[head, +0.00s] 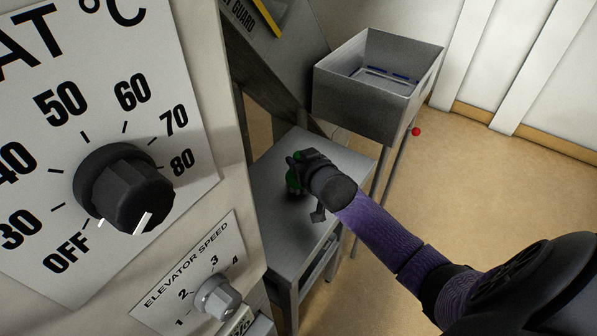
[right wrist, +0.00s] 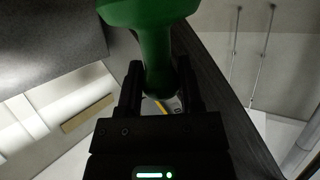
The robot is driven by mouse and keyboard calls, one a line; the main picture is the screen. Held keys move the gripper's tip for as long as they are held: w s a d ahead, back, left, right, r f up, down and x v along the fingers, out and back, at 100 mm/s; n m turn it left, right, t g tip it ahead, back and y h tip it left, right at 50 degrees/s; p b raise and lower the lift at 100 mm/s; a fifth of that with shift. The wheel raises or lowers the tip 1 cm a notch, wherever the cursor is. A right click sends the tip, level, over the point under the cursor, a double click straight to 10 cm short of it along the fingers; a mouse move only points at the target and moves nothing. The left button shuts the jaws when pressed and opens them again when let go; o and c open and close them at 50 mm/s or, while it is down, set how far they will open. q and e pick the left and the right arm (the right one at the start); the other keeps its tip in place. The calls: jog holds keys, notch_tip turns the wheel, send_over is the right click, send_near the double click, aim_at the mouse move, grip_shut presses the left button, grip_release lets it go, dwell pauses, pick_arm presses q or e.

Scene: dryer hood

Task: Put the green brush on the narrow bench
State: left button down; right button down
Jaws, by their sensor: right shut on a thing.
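The green brush (head: 293,181) is mostly hidden behind my right gripper (head: 297,172) in the head view. The right wrist view shows the brush (right wrist: 153,50) with its narrow green part between the two fingers and a wider green part beyond them. My right gripper (right wrist: 158,88) is shut on it. In the head view the brush and gripper appear over the grey narrow bench (head: 272,222). I cannot tell whether the brush touches the bench top. My left gripper is not in view.
A panel with a large black temperature knob (head: 124,188) and a smaller elevator speed knob (head: 216,297) stands close at the left. An open grey metal bin (head: 352,104) on legs stands behind the bench. The bench top around the gripper looks clear. Tan floor is free at the right.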

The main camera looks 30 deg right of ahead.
notch_tip(320, 180, down, 2)
jog(key=shift+f+b, duration=0.15)
jog(key=shift+b, duration=0.2)
jog(key=c, duration=0.7)
grip_release()
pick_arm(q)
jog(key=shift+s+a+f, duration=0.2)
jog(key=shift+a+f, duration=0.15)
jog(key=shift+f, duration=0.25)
pick_arm(e)
jog(key=o, duration=0.5)
jog(key=shift+c, duration=0.2)
jog(key=shift+s+r+p, duration=0.1)
jog(key=shift+r+p, duration=0.15)
jog(key=shift+p, duration=0.05)
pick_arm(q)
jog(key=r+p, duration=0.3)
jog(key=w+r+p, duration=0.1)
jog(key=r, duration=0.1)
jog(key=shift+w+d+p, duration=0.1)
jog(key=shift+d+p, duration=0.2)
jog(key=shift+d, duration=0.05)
pick_arm(e)
jog(key=v, duration=1.1)
jog(key=shift+s, duration=0.4)
